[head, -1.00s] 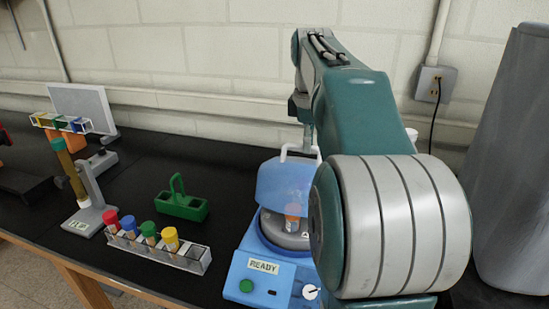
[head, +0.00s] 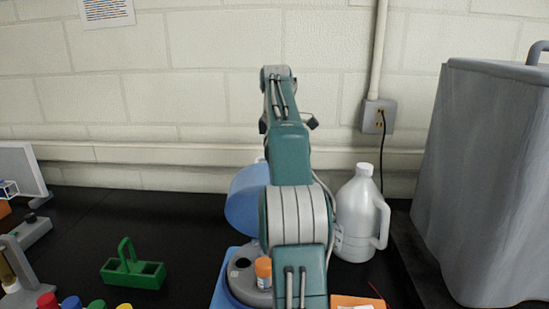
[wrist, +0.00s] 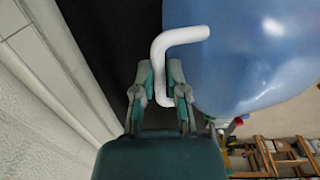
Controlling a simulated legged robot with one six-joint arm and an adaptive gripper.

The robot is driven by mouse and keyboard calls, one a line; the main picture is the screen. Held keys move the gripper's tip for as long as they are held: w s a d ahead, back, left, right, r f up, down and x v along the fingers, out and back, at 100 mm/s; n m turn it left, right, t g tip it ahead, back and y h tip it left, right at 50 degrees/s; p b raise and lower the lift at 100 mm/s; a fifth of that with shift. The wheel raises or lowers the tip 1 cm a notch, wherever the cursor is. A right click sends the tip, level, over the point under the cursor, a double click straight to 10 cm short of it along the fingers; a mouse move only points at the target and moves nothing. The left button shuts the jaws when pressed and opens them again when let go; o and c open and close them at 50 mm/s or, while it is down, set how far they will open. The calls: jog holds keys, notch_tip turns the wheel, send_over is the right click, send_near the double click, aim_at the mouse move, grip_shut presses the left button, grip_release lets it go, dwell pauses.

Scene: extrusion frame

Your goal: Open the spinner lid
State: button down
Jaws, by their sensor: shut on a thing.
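The translucent blue spinner lid (head: 243,203) stands raised and steeply tilted above the blue spinner base (head: 226,290), partly hidden by my arm in the head view. The grey rotor (head: 241,280) shows below it, with an orange-capped tube (head: 264,268) in it. In the wrist view my gripper (wrist: 160,76) is shut on the white bent handle (wrist: 180,36) of the lid, and the blue lid (wrist: 245,60) fills the upper right. My gripper's fingers are hidden in the head view.
A white jug (head: 358,215) stands close to the right of my arm. A large grey covered box (head: 490,175) is at the far right. A green carrier (head: 133,272) and several coloured caps are at the left. The wall is behind; black bench is clear left of the lid.

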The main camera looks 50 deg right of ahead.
jog(key=shift+w+d+f, duration=0.25)
jog(key=shift+w+d, duration=0.2)
jog(key=shift+d, duration=0.1)
jog(key=shift+w+d+f, duration=0.2)
jog(key=shift+w+d, duration=0.2)
jog(key=shift+d, duration=0.15)
